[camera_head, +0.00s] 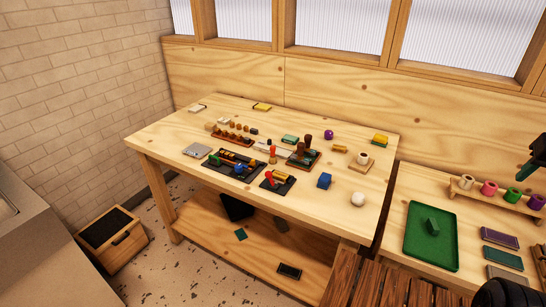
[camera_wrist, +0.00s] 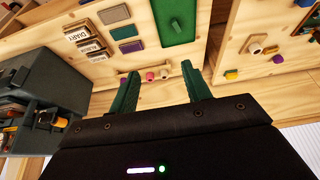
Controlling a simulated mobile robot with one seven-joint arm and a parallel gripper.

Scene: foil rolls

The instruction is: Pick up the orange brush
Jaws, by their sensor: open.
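No brush can be made out for certain; the small items are too small to tell. A red-orange upright item (camera_head: 272,155) stands among the tools near the middle of the wooden table (camera_head: 165,136) in the head view. A second red-orange item (camera_head: 269,177) lies on a small black tray in front of it. My gripper (camera_wrist: 160,88) shows in the wrist view with its two green fingers wide apart and nothing between them. It is away from the tools, with a side bench beyond its fingers.
A green tray (camera_head: 418,253) with a green block lies on the side bench at the right, near a rack of coloured rolls (camera_head: 488,188). An open wooden box (camera_head: 124,247) stands on the floor.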

